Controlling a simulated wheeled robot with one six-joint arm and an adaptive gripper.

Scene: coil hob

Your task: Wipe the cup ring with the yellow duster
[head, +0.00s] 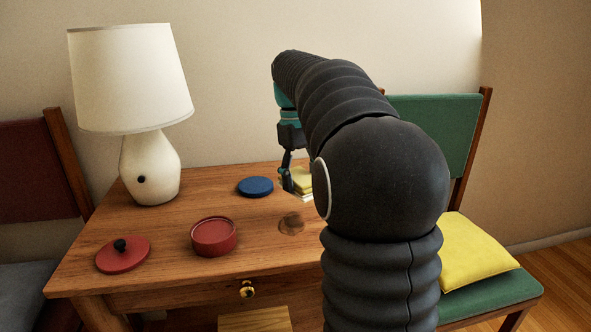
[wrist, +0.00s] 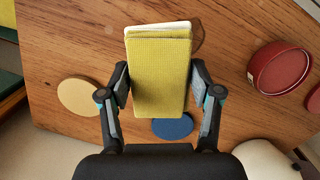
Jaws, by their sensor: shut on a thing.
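My gripper (head: 293,184) is shut on the yellow duster (wrist: 160,75), with one finger on each long side of it. The duster is a ribbed yellow block with a pale layer along its far edge. In the head view the duster (head: 303,177) is partly hidden behind my gripper and arm, towards the back of the table. I cannot tell whether it touches the wood. The cup ring (head: 291,223) is a dark round stain nearer the table's front than the duster. In the wrist view the cup ring (wrist: 197,31) shows partly, just right of the duster's far end.
A blue disc (head: 255,186) lies left of my gripper. A red round bowl (head: 213,237) and a red lid with black knob (head: 123,254) stand front left. A white lamp (head: 140,165) stands back left. A tan disc (wrist: 80,96) shows in the wrist view. Chairs flank the table.

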